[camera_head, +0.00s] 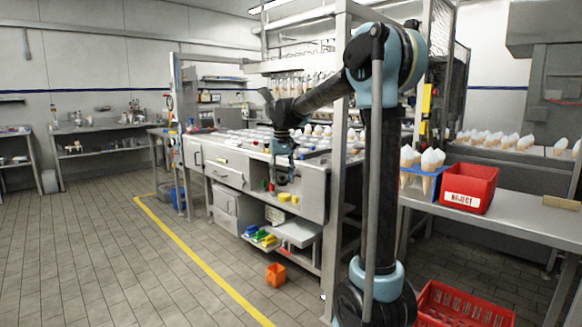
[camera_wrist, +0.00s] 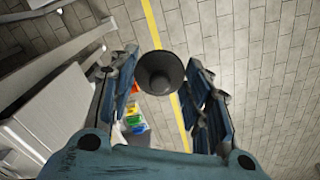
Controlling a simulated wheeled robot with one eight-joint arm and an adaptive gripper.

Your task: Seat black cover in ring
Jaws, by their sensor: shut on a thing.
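In the head view, my gripper (camera_head: 281,180) hangs pointing down at the front of the long white bench (camera_head: 226,150). I cannot pick out the ring in either view. Below the held cover, the wrist view shows the tiled floor.
Rows of pale pieces sit on the bench top. A yellow block (camera_head: 284,198) is near the gripper. Coloured bins (camera_head: 262,238) sit on a low shelf; an orange bin (camera_head: 276,275) is on the floor. A red REJECT bin (camera_head: 468,188) is at right. Left floor is clear.

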